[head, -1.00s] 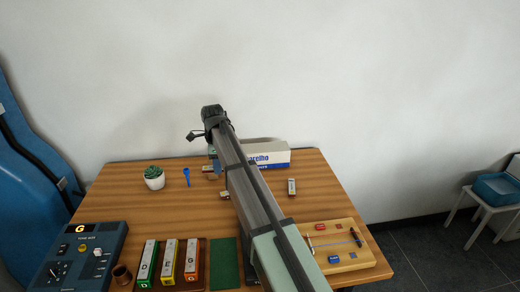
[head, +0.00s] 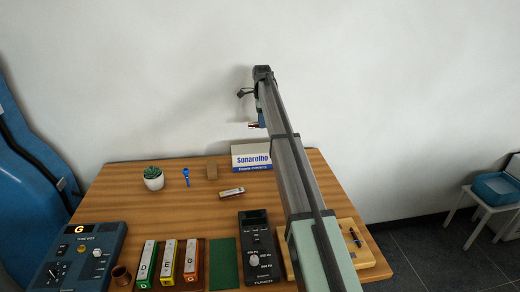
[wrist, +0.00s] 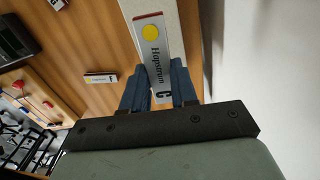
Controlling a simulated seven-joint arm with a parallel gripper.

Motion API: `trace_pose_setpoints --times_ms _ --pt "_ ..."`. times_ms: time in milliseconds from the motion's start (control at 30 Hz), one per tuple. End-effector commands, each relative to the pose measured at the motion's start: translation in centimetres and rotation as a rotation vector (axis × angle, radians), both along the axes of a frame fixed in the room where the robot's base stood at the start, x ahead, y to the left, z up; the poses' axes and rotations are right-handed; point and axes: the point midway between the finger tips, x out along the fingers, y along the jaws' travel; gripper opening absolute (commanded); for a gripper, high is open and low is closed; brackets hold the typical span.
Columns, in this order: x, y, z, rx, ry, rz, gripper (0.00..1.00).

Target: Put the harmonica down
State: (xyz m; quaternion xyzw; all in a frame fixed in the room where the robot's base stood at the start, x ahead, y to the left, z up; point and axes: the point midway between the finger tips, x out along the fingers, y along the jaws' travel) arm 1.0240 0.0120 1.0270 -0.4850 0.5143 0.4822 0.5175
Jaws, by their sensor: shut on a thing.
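My gripper (head: 259,121) is raised above the back of the table, in front of the white wall. It is shut on a harmonica (wrist: 152,45), which has a silver cover, a yellow dot, the lettering "Hopstrom C" and a red edge. In the wrist view the gripper's two blue-grey fingers (wrist: 158,84) clasp its near end. In the head view only a small red-and-white part of it shows beside the fingers. A second harmonica (head: 232,193) lies on the table; a harmonica also lies on the wood in the wrist view (wrist: 100,77).
A cactus (head: 153,178) and blue item (head: 186,177) stand left. A black tuner (head: 258,250), green mat (head: 225,262) and wooden board (head: 368,255) are in front. The middle left is clear.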

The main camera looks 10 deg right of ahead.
Motion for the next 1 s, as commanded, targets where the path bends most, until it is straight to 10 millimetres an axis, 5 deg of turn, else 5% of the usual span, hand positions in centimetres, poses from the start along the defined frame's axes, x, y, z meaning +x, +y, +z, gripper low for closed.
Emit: trace_pose_setpoints --times_ms 267,533,1000 --pt "-0.4 0.0 -1.1 0.000 0.007 0.066 0.00" --pt "-0.5 0.0 -5.3 0.000 0.007 0.065 0.00" --pt "-0.4 0.0 -9.9 0.000 0.007 0.065 0.00"
